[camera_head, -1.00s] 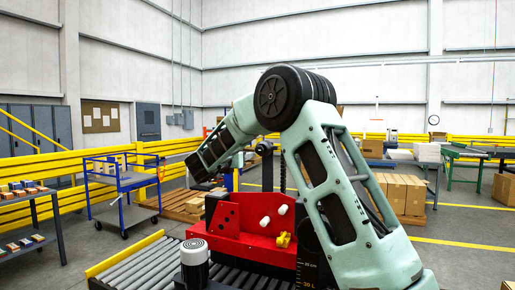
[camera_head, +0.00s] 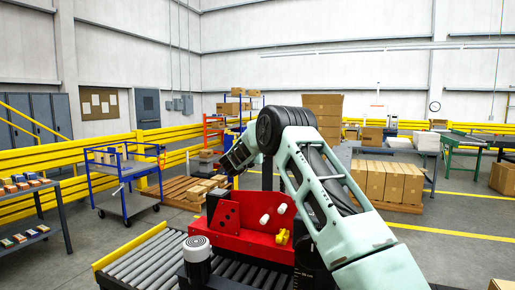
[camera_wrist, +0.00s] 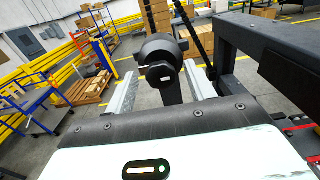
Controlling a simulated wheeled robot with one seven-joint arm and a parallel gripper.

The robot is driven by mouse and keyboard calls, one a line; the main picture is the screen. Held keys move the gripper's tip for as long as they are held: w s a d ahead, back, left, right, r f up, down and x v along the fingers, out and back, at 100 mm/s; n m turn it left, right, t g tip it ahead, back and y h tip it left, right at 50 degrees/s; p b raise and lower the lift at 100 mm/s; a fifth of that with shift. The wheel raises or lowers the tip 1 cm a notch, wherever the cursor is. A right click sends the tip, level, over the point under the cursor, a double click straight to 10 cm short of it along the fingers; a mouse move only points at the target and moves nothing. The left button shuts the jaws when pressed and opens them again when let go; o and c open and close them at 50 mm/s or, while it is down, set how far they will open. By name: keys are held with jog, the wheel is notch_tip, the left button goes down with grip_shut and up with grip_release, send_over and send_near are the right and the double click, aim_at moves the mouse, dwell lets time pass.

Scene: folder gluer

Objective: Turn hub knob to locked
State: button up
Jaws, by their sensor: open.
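The hub knob (camera_wrist: 160,58) is a dark, round knob with a lobed rim and a small pale mark on its face, seen in the wrist view on a dark post. My gripper (camera_wrist: 160,72) is open, with one pale finger to the left of the knob and one to the right. I see gaps on both sides, and no contact is clear. How far the fingertips reach along the knob I cannot tell. In the head view my arm hides the knob, and the fingertips are not clear there.
A red machine block (camera_head: 250,240) with white pegs and a yellow knob (camera_head: 283,237) stands by a roller conveyor (camera_head: 140,262). A dark frame bar (camera_wrist: 270,45) lies close on the right in the wrist view. A blue cart (camera_head: 128,200) and boxes (camera_head: 385,182) stand beyond.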

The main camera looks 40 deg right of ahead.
jog(key=shift+w+d, duration=0.1)
jog(key=shift+d, duration=0.15)
jog(key=c, duration=0.9)
jog(key=shift+c, duration=0.2)
